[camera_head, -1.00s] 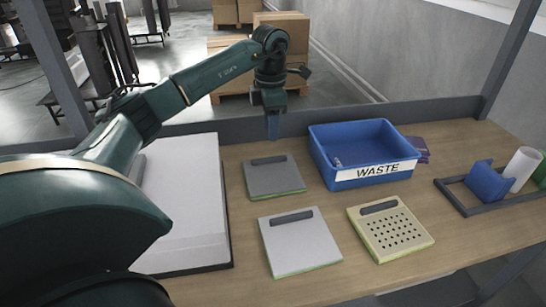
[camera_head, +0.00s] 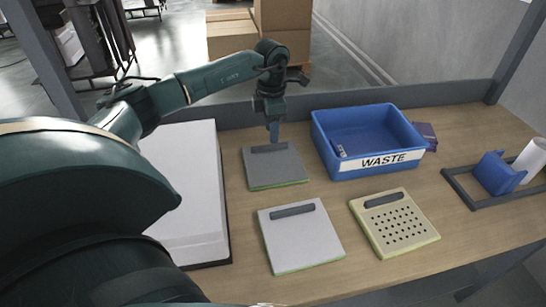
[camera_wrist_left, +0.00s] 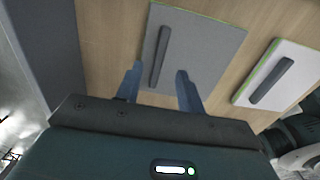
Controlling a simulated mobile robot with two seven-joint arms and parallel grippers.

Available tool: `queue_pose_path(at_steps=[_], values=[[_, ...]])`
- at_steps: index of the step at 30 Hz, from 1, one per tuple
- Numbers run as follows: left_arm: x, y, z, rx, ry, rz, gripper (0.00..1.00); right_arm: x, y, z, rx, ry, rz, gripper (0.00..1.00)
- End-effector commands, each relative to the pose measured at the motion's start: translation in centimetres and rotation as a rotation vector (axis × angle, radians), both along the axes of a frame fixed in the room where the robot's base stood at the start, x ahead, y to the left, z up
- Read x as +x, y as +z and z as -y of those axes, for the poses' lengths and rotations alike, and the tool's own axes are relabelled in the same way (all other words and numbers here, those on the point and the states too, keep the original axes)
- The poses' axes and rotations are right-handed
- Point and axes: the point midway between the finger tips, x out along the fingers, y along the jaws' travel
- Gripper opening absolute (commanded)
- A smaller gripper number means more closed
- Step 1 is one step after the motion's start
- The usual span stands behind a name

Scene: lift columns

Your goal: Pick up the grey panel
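The grey panel (camera_head: 276,172) lies flat on the wooden table, with a darker bar handle (camera_head: 269,148) along its far edge and a green lower edge. My left gripper (camera_head: 274,135) points down just above that handle. In the left wrist view the two blue fingers (camera_wrist_left: 160,75) are apart, with the handle (camera_wrist_left: 160,55) of the grey panel (camera_wrist_left: 205,55) showing between them. The gripper is open and holds nothing; whether a finger touches the handle I cannot tell. My right gripper is not in view.
A lighter panel (camera_head: 300,240) and a yellow perforated panel (camera_head: 395,240) lie nearer the front. A blue WASTE bin (camera_head: 330,158) stands right of the grey panel. A white block (camera_head: 190,190) is at left, a dark frame with a blue part (camera_head: 495,175) at right.

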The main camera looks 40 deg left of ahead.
Motion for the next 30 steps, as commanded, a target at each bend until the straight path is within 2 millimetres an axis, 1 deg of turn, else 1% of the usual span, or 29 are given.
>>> queue_pose_path(at_steps=[4,6,9,12,18,30], values=[[-0.5,-2.0,-0.4,0.0,0.0,-0.006,0.38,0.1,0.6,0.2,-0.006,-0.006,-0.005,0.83],[-0.6,-3.2,-0.4,-0.001,0.0,-0.006,0.38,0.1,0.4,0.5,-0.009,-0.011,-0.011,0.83],[-0.5,-4.3,-0.4,0.0,0.0,-0.004,0.38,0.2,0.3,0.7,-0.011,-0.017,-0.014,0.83],[-0.5,-4.8,-0.5,0.0,0.0,-0.002,0.38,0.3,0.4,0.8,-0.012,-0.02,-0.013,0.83],[-0.5,-4.9,-0.5,0.001,0.0,-0.001,0.38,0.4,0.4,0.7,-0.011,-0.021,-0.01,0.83],[-0.5,-4.8,-0.4,0.001,0.0,-0.001,0.05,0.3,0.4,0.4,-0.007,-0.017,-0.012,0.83]])
